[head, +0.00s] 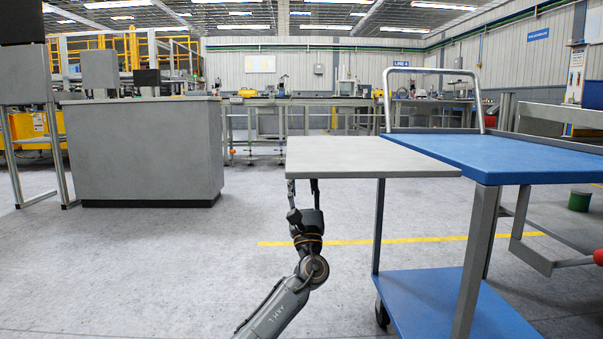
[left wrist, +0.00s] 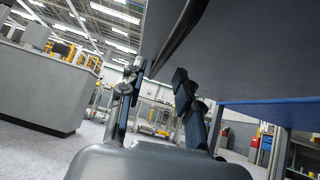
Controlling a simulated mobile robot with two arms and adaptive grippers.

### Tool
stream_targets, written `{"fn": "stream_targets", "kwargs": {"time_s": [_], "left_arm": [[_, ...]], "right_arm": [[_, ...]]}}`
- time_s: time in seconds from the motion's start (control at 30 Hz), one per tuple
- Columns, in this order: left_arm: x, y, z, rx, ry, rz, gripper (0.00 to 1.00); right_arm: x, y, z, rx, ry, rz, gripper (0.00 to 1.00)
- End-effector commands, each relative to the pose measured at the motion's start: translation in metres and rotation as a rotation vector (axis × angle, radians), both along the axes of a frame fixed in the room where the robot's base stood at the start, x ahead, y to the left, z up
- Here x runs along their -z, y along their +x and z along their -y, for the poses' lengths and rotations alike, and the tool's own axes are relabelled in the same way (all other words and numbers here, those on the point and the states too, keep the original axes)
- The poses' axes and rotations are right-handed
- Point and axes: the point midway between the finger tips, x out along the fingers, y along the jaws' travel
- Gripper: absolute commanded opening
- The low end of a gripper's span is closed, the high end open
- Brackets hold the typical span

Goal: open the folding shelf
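The folding shelf is a flat light-grey panel (head: 372,158) at the left side of the blue cart (head: 500,152). In the head view it lies about level, near the height of the cart's top. My left gripper (head: 303,186) points up from below at the panel's left end. Its two fingers stand apart with nothing seen between them. In the left wrist view the fingers (left wrist: 157,85) are spread, and the panel's dark underside (left wrist: 240,50) is just above and to the right. Whether a fingertip touches the panel is unclear. My right gripper is not in view.
The cart has a lower blue deck (head: 445,305), a metal handle (head: 430,85) and a front post. A grey counter (head: 142,150) stands at the left. A green cylinder (head: 580,200) is on the floor at the right. The floor left of the cart is clear.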

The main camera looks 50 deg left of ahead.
Motion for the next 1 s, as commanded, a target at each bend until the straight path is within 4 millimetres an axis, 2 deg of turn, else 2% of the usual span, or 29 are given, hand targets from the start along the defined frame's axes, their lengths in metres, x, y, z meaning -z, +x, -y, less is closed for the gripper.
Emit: {"fn": "stream_targets", "kwargs": {"time_s": [0.03, 0.2, 0.4, 1.0], "left_arm": [[0.011, -0.005, 0.008, 0.003, -0.002, -0.004, 0.34], [0.036, -0.020, 0.028, 0.002, -0.002, -0.003, 0.34], [0.054, -0.031, 0.043, 0.002, -0.001, -0.001, 0.34], [0.058, -0.034, 0.047, 0.000, -0.001, -0.001, 0.34]], "right_arm": [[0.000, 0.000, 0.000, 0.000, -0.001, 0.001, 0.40], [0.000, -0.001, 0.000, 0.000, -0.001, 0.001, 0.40], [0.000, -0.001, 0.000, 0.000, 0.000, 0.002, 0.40], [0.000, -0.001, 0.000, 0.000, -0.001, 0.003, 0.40]]}}
